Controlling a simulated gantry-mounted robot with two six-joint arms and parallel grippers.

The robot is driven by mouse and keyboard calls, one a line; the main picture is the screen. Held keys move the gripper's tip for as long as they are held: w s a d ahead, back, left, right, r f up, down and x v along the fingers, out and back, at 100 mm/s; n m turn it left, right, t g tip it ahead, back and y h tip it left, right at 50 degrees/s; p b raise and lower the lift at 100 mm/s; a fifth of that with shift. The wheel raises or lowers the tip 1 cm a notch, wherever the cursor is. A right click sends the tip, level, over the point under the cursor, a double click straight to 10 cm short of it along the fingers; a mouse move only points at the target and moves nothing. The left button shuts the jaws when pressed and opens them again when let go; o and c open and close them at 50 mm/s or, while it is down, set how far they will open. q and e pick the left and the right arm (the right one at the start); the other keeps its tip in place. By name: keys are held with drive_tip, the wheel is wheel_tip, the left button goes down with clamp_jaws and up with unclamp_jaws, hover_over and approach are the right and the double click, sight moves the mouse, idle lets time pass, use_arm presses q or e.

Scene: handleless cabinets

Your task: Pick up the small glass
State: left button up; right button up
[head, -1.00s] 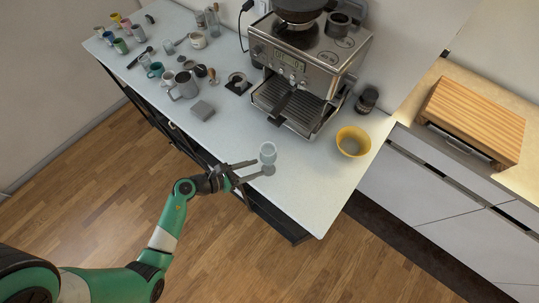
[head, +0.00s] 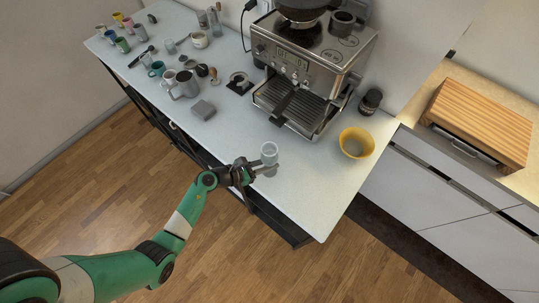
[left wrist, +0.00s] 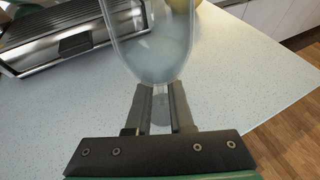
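The small glass (head: 269,152) is clear and pale, and stands upright near the front edge of the white counter. In the left wrist view the glass (left wrist: 158,45) shows large, narrowing downward to a thin lower part between the fingers. My left gripper (head: 264,171) reaches in from the left at the glass's lower part. In the left wrist view its fingers (left wrist: 160,108) are close together, one on each side of that narrow part, and look shut on it. Whether the glass touches the counter is unclear. My right gripper is not in view.
An espresso machine (head: 311,75) stands behind the glass. A yellow bowl (head: 356,143) and dark jar (head: 370,101) are to the right. A grey block (head: 203,110), pitcher (head: 187,86) and several cups are at the left. The counter (head: 315,195) right of the glass is bare.

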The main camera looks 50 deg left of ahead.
use_arm(q)
clamp_jaws()
drive_tip(key=shift+r, duration=0.1)
drive_tip(key=shift+r+p, duration=0.7)
drive_tip(key=shift+r, duration=0.35)
drive_tip(key=s+d+r+p, duration=0.2)
drive_tip(key=s+r, duration=0.3)
drive_tip(key=s, duration=0.1)
drive_tip(key=s+d+r+p, duration=0.3)
drive_tip(key=s+r, duration=0.2)
drive_tip(key=s, duration=0.1)
drive_tip(key=shift+s+d+r, duration=0.35)
drive_tip(key=shift+s, duration=0.05)
